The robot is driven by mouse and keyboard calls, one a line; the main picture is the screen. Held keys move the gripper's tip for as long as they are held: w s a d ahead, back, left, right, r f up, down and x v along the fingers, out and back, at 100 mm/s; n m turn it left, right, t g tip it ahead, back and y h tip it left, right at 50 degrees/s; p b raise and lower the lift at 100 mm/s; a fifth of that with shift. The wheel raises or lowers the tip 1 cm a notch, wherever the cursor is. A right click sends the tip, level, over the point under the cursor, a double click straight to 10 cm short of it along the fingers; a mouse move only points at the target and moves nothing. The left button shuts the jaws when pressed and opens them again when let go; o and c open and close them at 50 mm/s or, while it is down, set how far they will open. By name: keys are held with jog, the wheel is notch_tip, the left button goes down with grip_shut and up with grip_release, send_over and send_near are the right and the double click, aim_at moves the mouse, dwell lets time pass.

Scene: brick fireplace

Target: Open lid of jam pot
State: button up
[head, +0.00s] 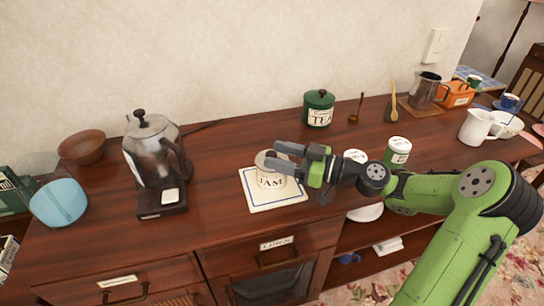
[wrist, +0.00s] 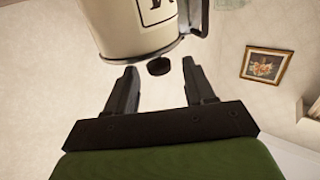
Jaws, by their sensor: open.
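The jam pot (head: 268,181) is a cream pot with dark lettering, standing upright on a white, blue-edged mat (head: 257,204) on the wooden cabinet. My gripper (head: 277,156) is at the pot's top and partly covers its lid in the head view. In the wrist view the pot (wrist: 125,27) appears upside down, with part of a grey handle (wrist: 200,15) at its right. The dark lid knob (wrist: 158,67) shows beyond and between the fingertips. My gripper (wrist: 158,78) is open and empty; whether a finger touches the knob I cannot tell.
A glass-and-metal coffee pot (head: 153,150) stands left of the mat. A green tea tin (head: 319,108) stands behind. A white-lidded green tin (head: 397,152) is near my arm at the right. Bare wood (head: 225,155) lies between coffee pot and mat.

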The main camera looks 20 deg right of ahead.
jog(key=shift+x, duration=1.2)
grip_shut()
